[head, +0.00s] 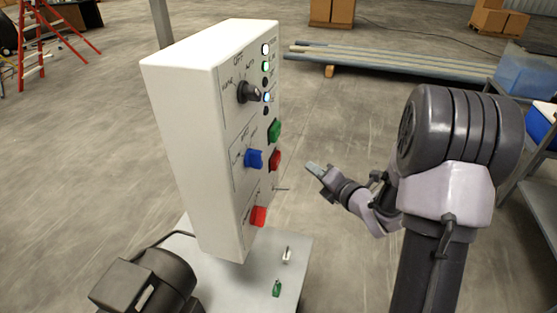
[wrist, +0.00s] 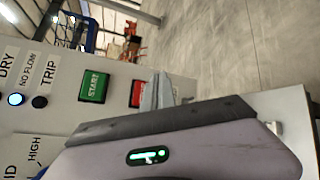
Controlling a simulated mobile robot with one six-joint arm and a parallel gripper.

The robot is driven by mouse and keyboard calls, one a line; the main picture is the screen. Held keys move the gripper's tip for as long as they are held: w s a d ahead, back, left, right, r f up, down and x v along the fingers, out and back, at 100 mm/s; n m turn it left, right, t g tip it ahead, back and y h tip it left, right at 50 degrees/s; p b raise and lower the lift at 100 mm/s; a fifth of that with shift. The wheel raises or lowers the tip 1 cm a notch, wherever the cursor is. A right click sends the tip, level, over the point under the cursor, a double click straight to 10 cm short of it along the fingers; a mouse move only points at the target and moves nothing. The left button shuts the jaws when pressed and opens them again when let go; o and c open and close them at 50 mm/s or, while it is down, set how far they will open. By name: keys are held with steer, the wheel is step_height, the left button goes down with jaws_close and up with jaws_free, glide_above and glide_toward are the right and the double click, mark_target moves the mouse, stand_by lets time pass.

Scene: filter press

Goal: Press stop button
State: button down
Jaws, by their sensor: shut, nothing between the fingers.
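The white control box (head: 190,130) stands upright, its panel face turned to the right. On it a red button (head: 275,160) sits just below a green button (head: 275,131). In the wrist view the green button (wrist: 94,86) reads START, and the red button (wrist: 136,93) beside it is partly hidden by my fingers; its label cannot be read. My gripper (head: 314,168) is shut and empty, to the right of the red button in the head view, with a visible gap. The fingers also show in the wrist view (wrist: 162,88).
The panel also carries a black knob (head: 249,92), a blue switch (head: 254,158), a lower red switch (head: 259,216) and indicator lamps (head: 266,66). A motor (head: 145,283) stands at the box's base. Long pipes (head: 390,62) lie behind.

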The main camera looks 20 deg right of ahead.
mark_target(280, 159)
steer(key=w+a+b, duration=0.1)
steer(key=w+a, duration=0.2)
steer(key=a, duration=0.2)
steer(key=shift+w, duration=0.35)
steer(key=shift+a, duration=0.1)
steer(key=shift+a+b, duration=0.1)
steer(key=shift+b, duration=0.2)
stand_by(1.4)
steer(key=shift+w+a+b, duration=0.25)
steer(key=shift+a+b, duration=0.05)
steer(key=shift+w+a+b, duration=0.3)
steer(key=shift+a+b, duration=0.15)
stand_by(0.9)
steer(key=shift+s+d+b, duration=0.35)
steer(key=shift+s+d, duration=0.2)
steer(key=shift+d, duration=0.25)
